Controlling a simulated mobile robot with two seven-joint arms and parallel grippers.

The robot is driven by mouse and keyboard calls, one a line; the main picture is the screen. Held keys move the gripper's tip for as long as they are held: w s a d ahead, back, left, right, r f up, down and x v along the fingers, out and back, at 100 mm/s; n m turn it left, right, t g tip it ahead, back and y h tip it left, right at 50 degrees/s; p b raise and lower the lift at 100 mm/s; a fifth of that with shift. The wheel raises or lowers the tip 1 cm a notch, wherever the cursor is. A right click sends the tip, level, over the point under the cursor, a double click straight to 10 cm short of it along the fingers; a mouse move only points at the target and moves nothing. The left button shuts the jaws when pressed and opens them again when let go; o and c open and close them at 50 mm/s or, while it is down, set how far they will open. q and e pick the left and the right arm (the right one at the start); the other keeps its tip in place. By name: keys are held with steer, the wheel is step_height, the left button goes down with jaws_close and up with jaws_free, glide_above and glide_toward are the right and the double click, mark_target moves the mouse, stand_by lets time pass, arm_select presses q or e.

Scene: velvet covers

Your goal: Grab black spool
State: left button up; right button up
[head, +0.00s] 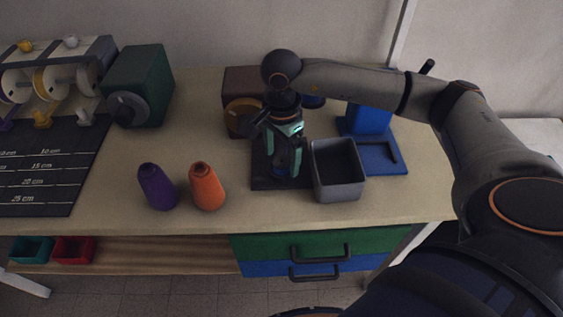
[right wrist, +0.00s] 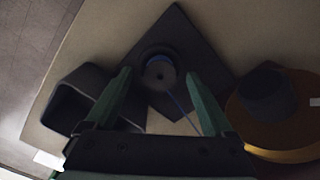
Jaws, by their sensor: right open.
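A dark spool (right wrist: 160,72) with a blue thread trailing from it stands on a black square base (right wrist: 185,38) in the right wrist view. In the head view the base (head: 262,178) lies left of the grey bin, and my gripper hides most of the spool. My right gripper (head: 286,168) points down over the base. In the right wrist view its green fingers (right wrist: 158,80) are open, one to each side of the spool; I cannot tell whether they reach down around it. My left gripper is not in view.
A grey open bin (head: 337,170) stands close right of my gripper, with a blue stand (head: 378,155) behind it. Purple (head: 157,187) and orange (head: 207,187) cones stand to the left. A brown block with an orange wheel (head: 240,117) is behind left.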

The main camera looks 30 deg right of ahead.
steer(key=shift+f, duration=0.4)
steer(key=shift+c, duration=0.3)
jaws_close()
